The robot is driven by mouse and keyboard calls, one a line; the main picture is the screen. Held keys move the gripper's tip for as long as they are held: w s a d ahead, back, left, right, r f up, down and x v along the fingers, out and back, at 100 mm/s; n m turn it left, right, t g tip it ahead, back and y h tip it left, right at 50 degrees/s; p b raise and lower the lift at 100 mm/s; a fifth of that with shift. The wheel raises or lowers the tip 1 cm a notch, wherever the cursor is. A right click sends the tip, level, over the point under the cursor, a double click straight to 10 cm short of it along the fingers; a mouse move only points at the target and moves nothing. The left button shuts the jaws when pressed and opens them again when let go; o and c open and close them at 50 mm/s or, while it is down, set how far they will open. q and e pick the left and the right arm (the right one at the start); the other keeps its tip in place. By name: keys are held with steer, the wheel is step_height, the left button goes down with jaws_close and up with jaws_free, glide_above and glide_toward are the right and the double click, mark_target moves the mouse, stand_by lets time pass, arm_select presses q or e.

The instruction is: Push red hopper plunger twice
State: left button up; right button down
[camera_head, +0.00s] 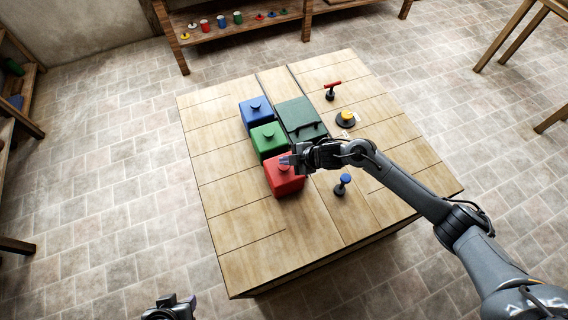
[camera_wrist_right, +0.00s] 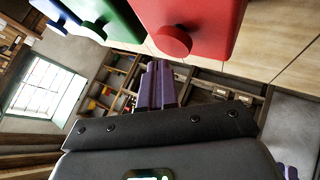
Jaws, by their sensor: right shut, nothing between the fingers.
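The red hopper (camera_head: 284,184) is a red box on the wooden table, nearest of three in a row. My right gripper (camera_head: 286,161) is over its far top edge in the head view, shut and empty, and hides its plunger there. In the right wrist view the round red plunger (camera_wrist_right: 174,40) stands out from the red hopper (camera_wrist_right: 210,14). The shut purple fingers (camera_wrist_right: 158,84) appear just below the plunger in that picture; I cannot tell whether they touch it. My left gripper (camera_head: 176,306) is at the bottom edge, away from the table; its jaws are unclear.
The green hopper (camera_head: 268,141) and blue hopper (camera_head: 256,115) stand beyond the red one. A dark green case (camera_head: 298,116) is beside them. A red-handled lever (camera_head: 332,89), yellow button (camera_head: 346,117) and blue knob (camera_head: 343,183) stand to the right. The table's left side (camera_head: 222,190) is clear.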

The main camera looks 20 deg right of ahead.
mark_target(286, 166)
steer(key=shift+r, duration=0.1)
step_height(286, 166, up, 5)
steer(key=p, duration=0.4)
steer(key=shift+p, duration=0.4)
stand_by(0.4)
